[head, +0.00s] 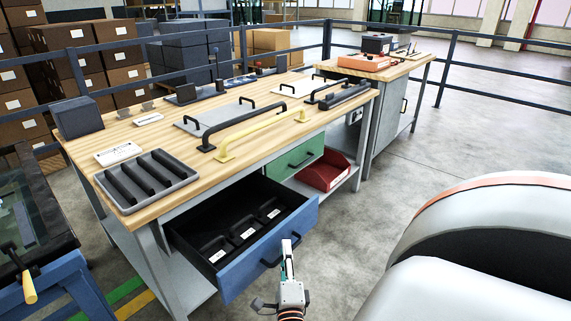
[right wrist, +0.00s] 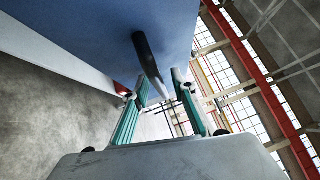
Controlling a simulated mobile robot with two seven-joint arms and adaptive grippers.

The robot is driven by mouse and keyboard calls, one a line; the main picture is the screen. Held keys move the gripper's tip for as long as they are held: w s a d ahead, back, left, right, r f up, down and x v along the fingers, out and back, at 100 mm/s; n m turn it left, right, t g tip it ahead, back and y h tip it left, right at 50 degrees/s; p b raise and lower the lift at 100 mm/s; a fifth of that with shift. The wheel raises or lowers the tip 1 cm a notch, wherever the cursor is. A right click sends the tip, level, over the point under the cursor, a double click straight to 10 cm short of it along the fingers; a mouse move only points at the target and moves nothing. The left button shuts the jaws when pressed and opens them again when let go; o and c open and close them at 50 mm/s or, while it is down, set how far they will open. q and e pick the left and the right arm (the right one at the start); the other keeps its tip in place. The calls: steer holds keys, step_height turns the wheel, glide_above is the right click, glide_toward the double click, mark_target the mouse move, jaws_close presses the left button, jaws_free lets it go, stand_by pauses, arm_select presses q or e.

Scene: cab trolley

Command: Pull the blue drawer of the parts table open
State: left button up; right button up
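The parts table (head: 75,150) has a wooden top and grey legs. Its blue drawer (head: 275,255) stands pulled well out at the front, with several dark parts with white labels inside. The dark bar handle (head: 270,262) is on the drawer's blue front. My right gripper (head: 290,243) is at the handle, partly covering it. In the right wrist view, the blue front (right wrist: 85,30) is close, and the handle (right wrist: 150,62) reaches between the two fingers of the gripper (right wrist: 160,86). A gap shows beside the handle, so the fingers look open. My left gripper is out of view.
A green drawer (head: 296,158) is shut beside the blue one, with a red bin (head: 325,172) on the shelf below. A grey tray (head: 185,178) and bar handles lie on the top. A blue-framed bench (head: 70,285) stands at left. Floor to the right is clear.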

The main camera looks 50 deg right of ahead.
steer(key=v, duration=1.2)
stand_by(0.4)
